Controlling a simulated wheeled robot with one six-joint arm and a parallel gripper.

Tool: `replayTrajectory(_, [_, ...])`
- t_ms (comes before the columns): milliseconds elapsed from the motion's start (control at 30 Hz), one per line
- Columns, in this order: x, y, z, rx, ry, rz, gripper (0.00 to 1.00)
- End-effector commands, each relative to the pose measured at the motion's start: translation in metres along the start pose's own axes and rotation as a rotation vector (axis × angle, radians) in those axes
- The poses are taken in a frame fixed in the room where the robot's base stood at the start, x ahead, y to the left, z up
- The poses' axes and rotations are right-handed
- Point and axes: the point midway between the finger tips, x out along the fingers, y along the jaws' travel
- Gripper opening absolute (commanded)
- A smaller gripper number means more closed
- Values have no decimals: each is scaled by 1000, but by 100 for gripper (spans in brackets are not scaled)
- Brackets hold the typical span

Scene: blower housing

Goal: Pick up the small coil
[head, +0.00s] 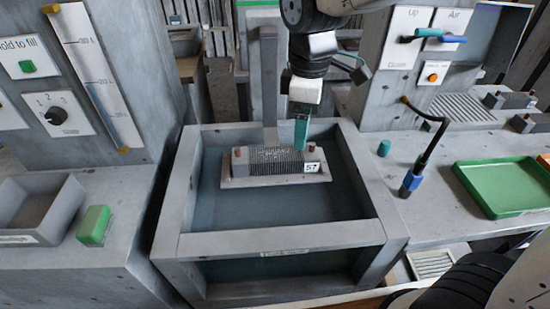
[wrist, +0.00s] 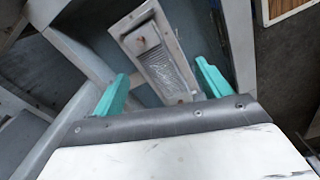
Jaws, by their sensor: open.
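The small coil (head: 270,160) is a grey finned block with reddish-brown stubs at both ends and a white tag reading 57. It lies on a light plate (head: 235,184) inside the grey tank (head: 285,237). My gripper (head: 301,132) is above the coil's right part, pointing down, with teal fingers. In the wrist view the coil (wrist: 164,68) shows beyond and between the two open teal fingers (wrist: 163,88). The gripper is empty. Whether the fingertips touch the coil cannot be told.
The tank's raised walls surround the coil, and a grey upright post (head: 269,80) stands behind it. On the right bench are a black bent tube with a blue end (head: 411,182), a teal cap (head: 384,148) and a green tray (head: 505,207). A green block (head: 94,225) sits at left.

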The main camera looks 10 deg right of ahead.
Motion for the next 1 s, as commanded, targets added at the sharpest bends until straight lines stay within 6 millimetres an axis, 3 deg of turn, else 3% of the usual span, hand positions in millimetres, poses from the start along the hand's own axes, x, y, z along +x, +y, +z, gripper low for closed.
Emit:
replayTrajectory(33, [10, 2, -19, -83, -7, -10, 76])
replayTrajectory(100, [18, 4, -37, -173, -10, -14, 76])
replayTrajectory(233, [29, 5, -56, -269, -12, -18, 76])
replayTrajectory(800, [99, 4, -55, -288, -13, -20, 76])
replayTrajectory(1000, [108, 4, -55, -288, -12, -18, 76])
